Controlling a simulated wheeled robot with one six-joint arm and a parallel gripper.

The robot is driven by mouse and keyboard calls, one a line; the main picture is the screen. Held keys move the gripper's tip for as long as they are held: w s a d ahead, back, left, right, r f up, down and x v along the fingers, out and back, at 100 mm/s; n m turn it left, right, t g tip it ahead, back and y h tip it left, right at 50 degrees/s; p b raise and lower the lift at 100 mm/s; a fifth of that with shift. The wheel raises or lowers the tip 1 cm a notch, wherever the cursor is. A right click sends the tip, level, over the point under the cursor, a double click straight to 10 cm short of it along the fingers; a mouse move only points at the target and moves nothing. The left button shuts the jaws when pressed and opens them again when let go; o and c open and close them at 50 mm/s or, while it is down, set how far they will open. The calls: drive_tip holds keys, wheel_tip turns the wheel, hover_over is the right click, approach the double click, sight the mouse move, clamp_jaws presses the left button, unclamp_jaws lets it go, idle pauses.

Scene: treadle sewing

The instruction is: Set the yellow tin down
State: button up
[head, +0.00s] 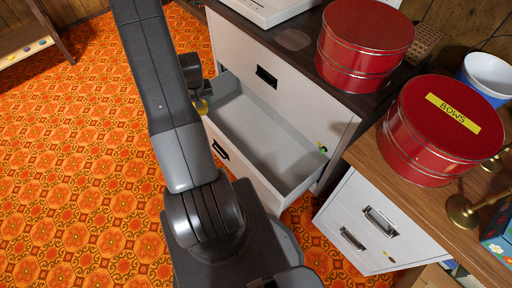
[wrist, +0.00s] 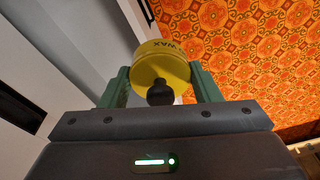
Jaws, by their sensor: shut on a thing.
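The yellow tin (wrist: 165,68) with dark "WAX" lettering and a dark round knob is between the two green fingers of my gripper (wrist: 159,80). The fingers are shut on its sides. In the head view only a small yellow piece of the tin (head: 202,107) shows, at the left edge of the open drawer. My arm hides much of my gripper there. The open drawer (head: 262,140) is pale grey, and its visible floor looks empty. The tin appears held in the air, beside or over the drawer's left edge; I cannot tell which.
Two red round tins, one plain (head: 362,50) and one labelled "BOWS" (head: 425,150), stand on the dark cabinet top (head: 300,55) and the wooden top at right. A second pale cabinet (head: 370,225) stands at lower right. Patterned orange carpet (head: 80,150) is open at left.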

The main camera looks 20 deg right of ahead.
drive_tip(key=s+d+f+b, duration=0.2)
drive_tip(key=d+f+b, duration=0.5)
drive_tip(key=f, duration=0.5)
drive_tip(key=s+d+f+b, duration=0.3)
drive_tip(key=d+f+b, duration=0.2)
drive_tip(key=d+f, duration=0.5)
drive_tip(key=m+b, duration=0.1)
drive_tip(key=b, duration=0.8)
hover_over(269, 171)
wheel_tip(269, 171, down, 18)
drive_tip(key=f, duration=0.2)
drive_tip(key=f+b, duration=0.1)
drive_tip(key=f, duration=0.3)
drive_tip(key=shift+s+f, duration=0.15)
drive_tip(key=shift+s, duration=0.15)
drive_tip(key=shift+f+b, duration=0.7)
drive_tip(key=shift+f, duration=1.25)
drive_tip(key=shift+f, duration=0.2)
drive_tip(key=o, duration=1.1)
drive_tip(key=shift+r, duration=0.15)
